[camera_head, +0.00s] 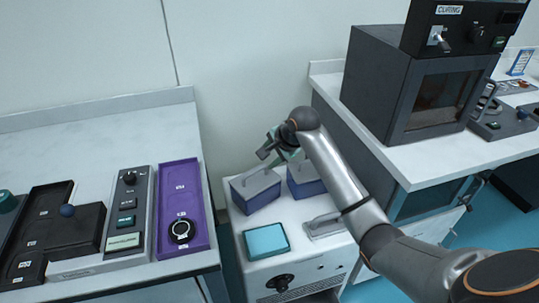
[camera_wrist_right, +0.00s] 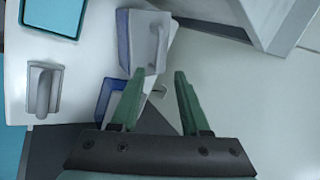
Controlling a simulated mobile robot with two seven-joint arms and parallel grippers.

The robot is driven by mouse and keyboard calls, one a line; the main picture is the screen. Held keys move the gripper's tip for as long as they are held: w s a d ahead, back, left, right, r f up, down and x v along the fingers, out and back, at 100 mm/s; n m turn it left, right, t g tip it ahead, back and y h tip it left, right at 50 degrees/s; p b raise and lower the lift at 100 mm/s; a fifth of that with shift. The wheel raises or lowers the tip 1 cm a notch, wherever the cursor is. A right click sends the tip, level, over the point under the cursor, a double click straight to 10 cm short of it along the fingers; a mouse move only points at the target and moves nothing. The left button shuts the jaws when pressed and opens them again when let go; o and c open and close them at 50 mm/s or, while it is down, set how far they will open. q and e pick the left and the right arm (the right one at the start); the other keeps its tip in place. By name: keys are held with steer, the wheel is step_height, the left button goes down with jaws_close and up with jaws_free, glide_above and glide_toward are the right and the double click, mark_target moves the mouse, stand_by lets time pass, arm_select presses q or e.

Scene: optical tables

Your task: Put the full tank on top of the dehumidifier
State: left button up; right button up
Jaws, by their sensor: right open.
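The dehumidifier appears to be the white cabinet (camera_head: 240,223) between two tables. Two blue tanks with grey lids and handles are at the rear of its top: a left tank (camera_head: 256,196) and a right tank (camera_head: 303,187), partly behind my right arm. I cannot tell which is full. In the right wrist view, one tank (camera_wrist_right: 124,40) shows whole and the other (camera_wrist_right: 106,95) is partly hidden by a green finger. My right gripper (camera_head: 272,150) is open and empty, above and behind the tanks; its fingers (camera_wrist_right: 156,78) are apart. My left gripper is out of view.
The left table has a purple tray (camera_head: 166,198), a control panel (camera_head: 122,245) and a black fixture (camera_head: 78,235). A dark oven (camera_head: 420,95) stands on the right table.

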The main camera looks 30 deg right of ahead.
steer(key=shift+s+r, duration=0.1)
steer(key=shift+s, duration=0.1)
steer(key=s+a+f+n, duration=0.2)
steer(key=s+f+n, duration=0.1)
steer(key=f, duration=0.2)
steer(key=s+a+f+n, duration=0.3)
steer(key=f, duration=0.2)
steer(key=s+a+f+n, duration=0.3)
steer(key=s+f, duration=0.1)
steer(key=f, duration=0.1)
steer(key=shift+f+t+y, duration=0.25)
steer(key=shift+t+y, duration=0.05)
steer(key=s+a+f+n+y, duration=0.1)
steer(key=s+a+f+n, duration=0.1)
steer(key=s+a+n, duration=0.3)
steer(key=s+a+f+n+t, duration=0.1)
steer(key=s+a+n, duration=0.4)
steer(key=s, duration=0.8)
steer(key=shift+s+f+t+y, duration=0.2)
steer(key=shift+f+t+y, duration=0.15)
steer(key=shift+f, duration=0.45)
